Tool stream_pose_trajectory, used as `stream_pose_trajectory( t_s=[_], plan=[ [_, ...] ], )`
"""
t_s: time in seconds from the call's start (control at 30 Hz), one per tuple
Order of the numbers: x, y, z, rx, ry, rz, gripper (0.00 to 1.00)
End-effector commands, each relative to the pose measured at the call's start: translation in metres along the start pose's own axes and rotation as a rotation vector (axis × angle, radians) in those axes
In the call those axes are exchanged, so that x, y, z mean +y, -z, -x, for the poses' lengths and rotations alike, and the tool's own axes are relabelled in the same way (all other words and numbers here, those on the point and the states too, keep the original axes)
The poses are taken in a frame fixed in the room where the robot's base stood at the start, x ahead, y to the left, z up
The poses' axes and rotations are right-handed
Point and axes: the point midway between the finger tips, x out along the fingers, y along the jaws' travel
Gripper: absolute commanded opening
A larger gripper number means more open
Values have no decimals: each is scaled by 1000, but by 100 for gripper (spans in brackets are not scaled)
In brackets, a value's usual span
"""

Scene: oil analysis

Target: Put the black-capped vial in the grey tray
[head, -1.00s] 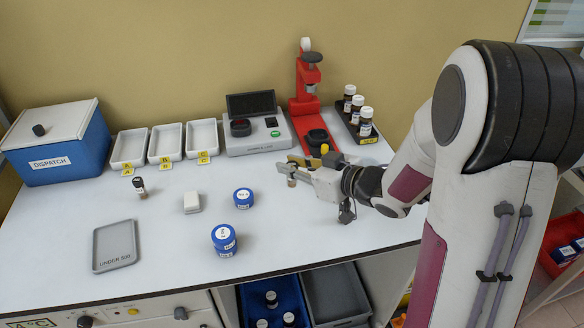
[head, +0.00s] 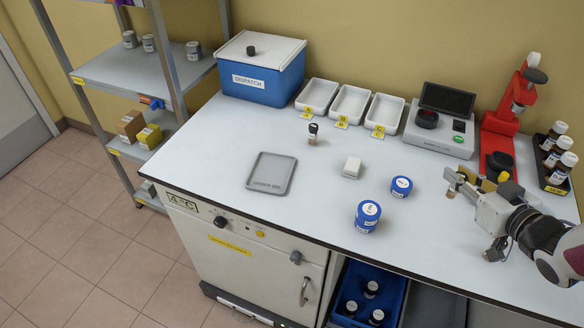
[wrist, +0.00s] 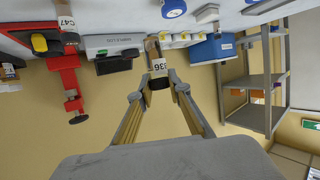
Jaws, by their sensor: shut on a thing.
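My gripper (head: 453,182) is at the right of the bench, above the surface. It is shut on a small vial (head: 450,194) that hangs from its fingers. In the wrist view this vial (wrist: 158,66) shows a black cap between the fingertips (wrist: 161,84), a white label with "36" readable and a brownish body. A second small black-capped vial (head: 312,138) stands on the bench in front of the white trays. The flat grey tray (head: 271,171) lies at the left front of the bench. It is empty, with lettering along its near edge.
White trays (head: 316,95), a blue dispatch box (head: 262,78), an analyser (head: 440,125) and a red press (head: 497,140) line the back. A vial rack (head: 556,187) stands far right.

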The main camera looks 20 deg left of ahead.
Motion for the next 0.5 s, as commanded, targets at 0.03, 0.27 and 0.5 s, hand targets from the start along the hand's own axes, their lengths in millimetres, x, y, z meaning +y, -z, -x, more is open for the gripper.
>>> stream_pose_trajectory(
  t_s=[0.03,0.27,0.5],
  plan=[
    [-7,0,-4,-1,14,3,0],
    [-48,3,-28,-8,100,27,0],
    [-99,11,-58,-5,202,66,0]
  ],
)
